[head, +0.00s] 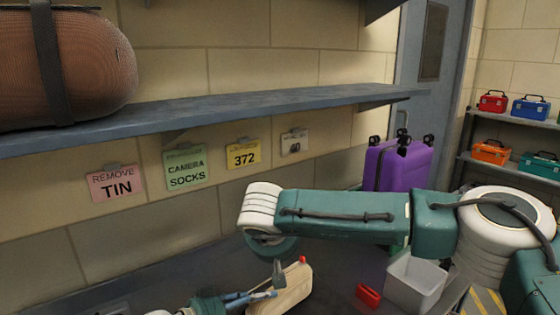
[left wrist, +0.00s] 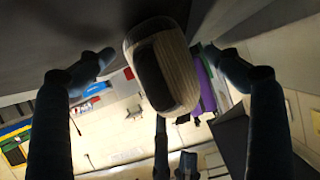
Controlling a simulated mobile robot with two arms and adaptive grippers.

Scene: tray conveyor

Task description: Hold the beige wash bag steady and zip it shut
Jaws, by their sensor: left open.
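The beige wash bag (head: 294,290) lies on the dark surface at the bottom middle of the head view, with a small red piece (head: 302,260) at its far end. In the left wrist view the bag (left wrist: 178,75) shows a dark rounded face; I cannot tell how far its zip is closed. My left gripper (head: 262,296) is open at the bag's left side. In the left wrist view its fingers (left wrist: 158,60) spread to both sides of the bag. My right gripper (head: 279,272) points down by the bag's far left edge; its fingers are mostly hidden.
A pale open bin (head: 416,285) and a small red object (head: 369,296) are right of the bag. A purple suitcase (head: 398,166) stands behind my right arm. A shelf (head: 230,108) carrying a brown bag (head: 95,65) runs above. Coloured cases fill a rack at far right.

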